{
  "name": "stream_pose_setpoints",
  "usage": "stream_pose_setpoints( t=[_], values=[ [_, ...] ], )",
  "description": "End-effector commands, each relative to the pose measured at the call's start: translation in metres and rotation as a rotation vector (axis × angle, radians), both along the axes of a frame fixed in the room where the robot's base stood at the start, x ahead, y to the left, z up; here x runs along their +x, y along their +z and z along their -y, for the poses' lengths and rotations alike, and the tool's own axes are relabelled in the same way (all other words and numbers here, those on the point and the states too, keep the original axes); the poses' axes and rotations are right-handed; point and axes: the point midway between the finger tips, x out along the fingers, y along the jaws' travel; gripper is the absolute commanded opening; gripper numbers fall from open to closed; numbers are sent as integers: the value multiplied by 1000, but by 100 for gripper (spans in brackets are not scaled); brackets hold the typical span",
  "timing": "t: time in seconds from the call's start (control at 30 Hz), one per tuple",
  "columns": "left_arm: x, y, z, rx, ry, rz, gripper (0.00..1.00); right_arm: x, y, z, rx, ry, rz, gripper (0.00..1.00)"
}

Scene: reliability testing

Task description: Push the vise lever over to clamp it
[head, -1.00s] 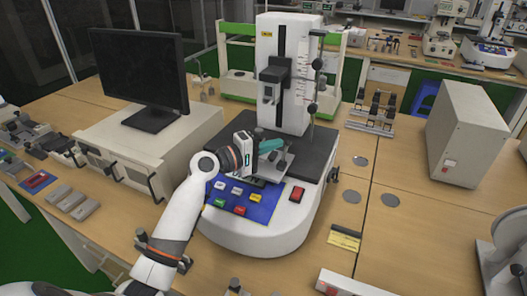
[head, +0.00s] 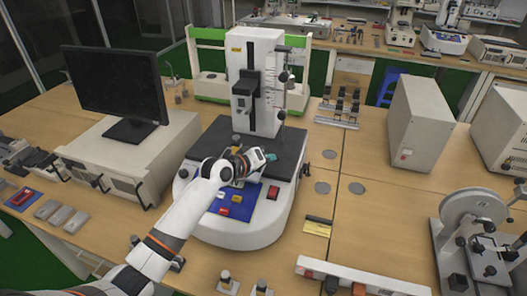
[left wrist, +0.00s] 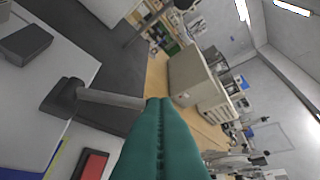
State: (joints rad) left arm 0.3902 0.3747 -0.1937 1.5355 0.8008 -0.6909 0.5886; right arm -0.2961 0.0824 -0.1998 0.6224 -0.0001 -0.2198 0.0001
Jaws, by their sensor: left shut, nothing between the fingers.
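My left gripper (head: 272,156) is over the front of the white testing machine (head: 235,237), its teal fingers together with nothing between them. In the left wrist view the shut fingers (left wrist: 160,108) reach up from the bottom edge. The vise lever (left wrist: 108,98), a grey rod with a dark knob (left wrist: 62,97) at its left end, lies across the picture. Its right end meets the fingers in the picture; I cannot tell if they touch. A dark block (left wrist: 25,45), perhaps part of the vise, shows at upper left. In the head view my gripper hides most of the vise. My right gripper is not in view.
The machine's tall white column (head: 258,85) stands behind my gripper. A blue panel with a red button (head: 273,193) is in front. A monitor (head: 115,90) on a beige box is at left. A grey cabinet (head: 420,120) stands at right. The table between is largely clear.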

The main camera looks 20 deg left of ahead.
Motion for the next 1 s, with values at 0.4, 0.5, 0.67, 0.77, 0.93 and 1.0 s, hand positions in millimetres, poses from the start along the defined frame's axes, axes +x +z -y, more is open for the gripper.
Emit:
stream_pose_setpoints(
  t=[0.4,0.5,0.67,0.77,0.93,1.0],
  values=[
    [0,-4,-4,-1,1,0,0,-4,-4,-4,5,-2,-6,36],
    [0,-6,-8,-2,1,0,0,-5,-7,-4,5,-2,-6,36],
    [-1,-9,-14,-2,1,0,0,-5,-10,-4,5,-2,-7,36],
    [-1,-8,-14,-1,0,0,0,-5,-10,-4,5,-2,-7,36],
    [-1,-8,-14,-2,0,0,0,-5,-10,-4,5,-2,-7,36],
    [-1,-7,-14,-2,0,0,0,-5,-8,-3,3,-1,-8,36]
  ],
)
